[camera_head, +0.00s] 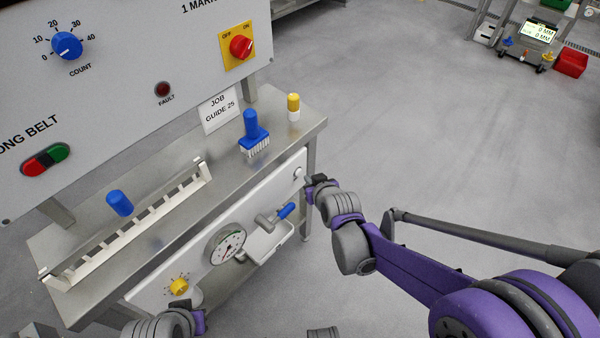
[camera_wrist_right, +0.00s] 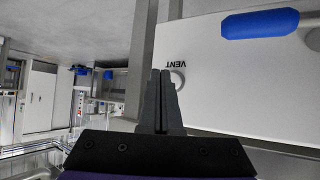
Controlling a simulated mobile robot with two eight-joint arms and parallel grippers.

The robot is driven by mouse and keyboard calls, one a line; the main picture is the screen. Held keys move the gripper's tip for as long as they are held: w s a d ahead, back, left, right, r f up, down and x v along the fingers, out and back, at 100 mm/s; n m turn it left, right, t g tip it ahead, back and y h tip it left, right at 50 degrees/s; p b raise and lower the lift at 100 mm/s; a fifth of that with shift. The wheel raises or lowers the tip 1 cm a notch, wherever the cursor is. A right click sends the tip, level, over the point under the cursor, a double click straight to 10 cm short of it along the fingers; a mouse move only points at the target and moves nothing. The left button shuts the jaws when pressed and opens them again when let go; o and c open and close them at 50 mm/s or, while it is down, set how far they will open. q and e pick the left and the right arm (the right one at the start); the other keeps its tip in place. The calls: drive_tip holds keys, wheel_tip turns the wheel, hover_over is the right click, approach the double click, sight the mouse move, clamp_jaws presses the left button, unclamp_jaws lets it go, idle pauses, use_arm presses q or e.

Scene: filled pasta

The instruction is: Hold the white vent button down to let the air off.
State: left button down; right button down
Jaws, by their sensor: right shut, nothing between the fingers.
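The white vent button (camera_head: 298,173) is a small round knob at the upper right end of the white front panel (camera_head: 150,296). In the right wrist view the button (camera_wrist_right: 179,79) sits below the word VENT, partly hidden by my fingers. My right gripper (camera_head: 311,181) is shut and empty, with its fingertips just beside the button. In the right wrist view the right gripper (camera_wrist_right: 160,73) overlaps the button's left side; I cannot tell whether it touches. My left gripper (camera_head: 199,318) is at the bottom edge, and its fingers are not clear.
The panel carries a pressure gauge (camera_head: 226,244), a blue-handled valve (camera_head: 286,211) and a yellow knob (camera_head: 180,286). On the steel bench (camera_head: 312,125) above stand a blue brush (camera_head: 253,136) and a yellow-capped bottle (camera_head: 293,107). Open floor lies to the right.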

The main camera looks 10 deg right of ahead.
use_arm(q)
drive_tip(key=shift+r, duration=0.25)
use_arm(e)
drive_tip(key=shift+s+d, duration=0.75)
drive_tip(key=shift+s, duration=0.25)
drive_tip(key=shift+s+d, duration=0.75)
drive_tip(key=shift+s, duration=0.2)
